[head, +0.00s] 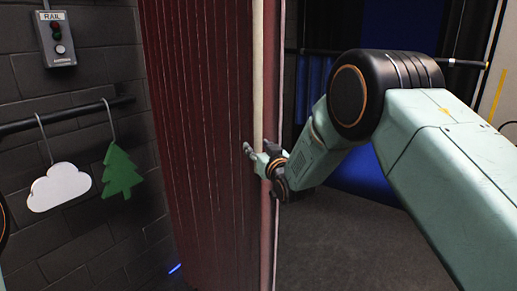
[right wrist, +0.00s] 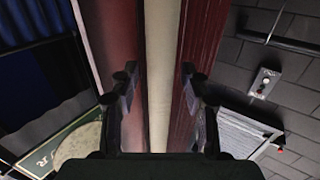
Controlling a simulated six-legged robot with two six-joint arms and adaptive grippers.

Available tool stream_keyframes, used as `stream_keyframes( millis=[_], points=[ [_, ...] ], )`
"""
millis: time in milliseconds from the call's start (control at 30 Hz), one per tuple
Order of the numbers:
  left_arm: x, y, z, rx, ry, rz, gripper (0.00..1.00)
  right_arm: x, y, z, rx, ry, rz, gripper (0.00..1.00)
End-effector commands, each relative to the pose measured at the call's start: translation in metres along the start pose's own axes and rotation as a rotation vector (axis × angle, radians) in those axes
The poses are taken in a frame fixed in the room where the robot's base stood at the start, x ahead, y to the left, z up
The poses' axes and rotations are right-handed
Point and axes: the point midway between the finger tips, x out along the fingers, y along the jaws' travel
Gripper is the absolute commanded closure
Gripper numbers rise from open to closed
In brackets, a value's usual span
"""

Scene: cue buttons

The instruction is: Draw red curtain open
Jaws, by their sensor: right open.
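The red curtain (head: 205,130) hangs in vertical folds across the middle of the head view. A cream vertical strip (head: 258,70) runs along its right edge. My right gripper (head: 251,153) is at this edge, about mid-height in the picture. In the right wrist view the open fingers (right wrist: 160,85) stand on either side of the cream strip (right wrist: 162,40), with red curtain (right wrist: 205,35) beside it. Gaps show between the fingers and the strip; I cannot tell whether either finger touches cloth. My left gripper is not in view.
A grey control box marked RAIL (head: 56,38) is on the dark block wall at left. Below it, a white cloud (head: 59,187) and a green tree (head: 121,171) hang from a black bar (head: 70,114). Blue drapes (head: 312,90) hang behind my right arm. Dark floor is clear.

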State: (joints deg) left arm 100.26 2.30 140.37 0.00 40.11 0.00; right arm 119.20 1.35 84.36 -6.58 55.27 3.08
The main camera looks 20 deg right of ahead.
Motion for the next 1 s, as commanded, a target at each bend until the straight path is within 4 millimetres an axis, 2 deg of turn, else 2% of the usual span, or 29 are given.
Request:
stream_keyframes(
  millis=[133,667,1000],
  points=[
    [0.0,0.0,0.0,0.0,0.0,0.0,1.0,-0.0003,0.0004,0.0001,0.0,0.0,0.0,0.55],
    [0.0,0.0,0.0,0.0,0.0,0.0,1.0,-0.0005,0.0001,0.0001,0.0,0.0,0.0,1.0],
    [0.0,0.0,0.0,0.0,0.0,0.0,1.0,-0.0004,-0.0003,0.0,0.0,0.0,-0.001,1.0]
  ],
)
